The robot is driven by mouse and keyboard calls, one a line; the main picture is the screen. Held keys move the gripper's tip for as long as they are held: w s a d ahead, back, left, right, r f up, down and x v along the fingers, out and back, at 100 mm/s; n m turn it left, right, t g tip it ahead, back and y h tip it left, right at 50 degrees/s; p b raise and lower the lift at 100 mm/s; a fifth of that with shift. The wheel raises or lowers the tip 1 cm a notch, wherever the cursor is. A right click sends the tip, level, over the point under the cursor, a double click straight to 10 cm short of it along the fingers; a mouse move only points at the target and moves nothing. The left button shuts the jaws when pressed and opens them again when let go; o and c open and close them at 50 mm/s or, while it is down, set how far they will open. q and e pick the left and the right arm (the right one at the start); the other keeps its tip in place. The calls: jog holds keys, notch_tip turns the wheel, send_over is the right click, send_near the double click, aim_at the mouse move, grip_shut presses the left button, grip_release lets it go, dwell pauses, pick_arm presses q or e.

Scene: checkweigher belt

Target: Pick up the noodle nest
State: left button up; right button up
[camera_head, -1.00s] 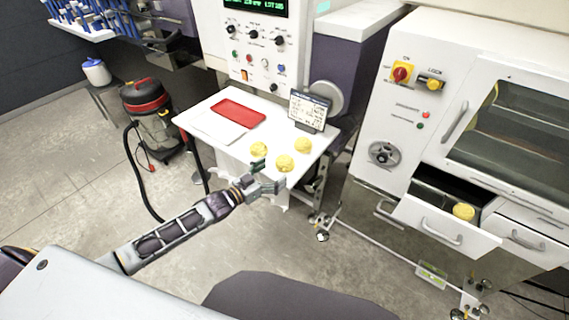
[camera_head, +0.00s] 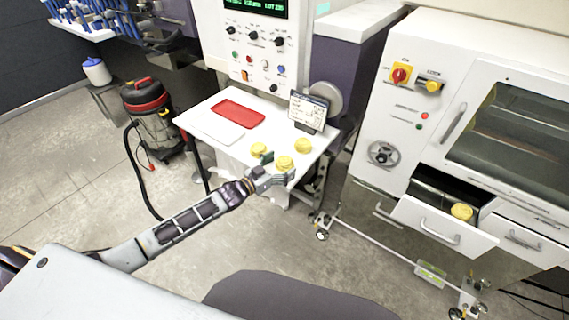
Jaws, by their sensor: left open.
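Three yellow noodle nests sit on the white table (camera_head: 190,118): a left one (camera_head: 258,149), a front one (camera_head: 284,162) and a right one (camera_head: 303,145). Another noodle nest (camera_head: 462,211) lies in the open drawer at the right. My left gripper (camera_head: 273,167) is open at the table's front edge. Its fingers are spread at the front nest, one finger to its left and one at its lower right. I cannot tell whether they touch it. My right gripper is not in view.
A red tray (camera_head: 239,113) and a white board (camera_head: 209,127) lie on the table's left part. A small sign (camera_head: 308,110) stands at the back right. The open drawer (camera_head: 440,229) juts out from the white cabinet. A vacuum cleaner (camera_head: 150,115) stands left of the table.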

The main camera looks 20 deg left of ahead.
pick_arm(q)
jog(key=shift+w+d, duration=0.15)
dwell(0.4)
jog(key=c, duration=1.2)
jog(key=shift+o, duration=0.2)
jog(key=shift+r, duration=0.15)
notch_tip(320, 180, up, 10)
jog(key=shift+b, duration=0.35)
jog(key=shift+r, duration=0.1)
dwell(0.5)
notch_tip(320, 180, up, 9)
jog(key=n+y, duration=0.1)
jog(key=y, duration=0.1)
jog(key=shift+d+n+t, duration=0.3)
jog(key=shift+d+t, duration=0.1)
dwell(0.3)
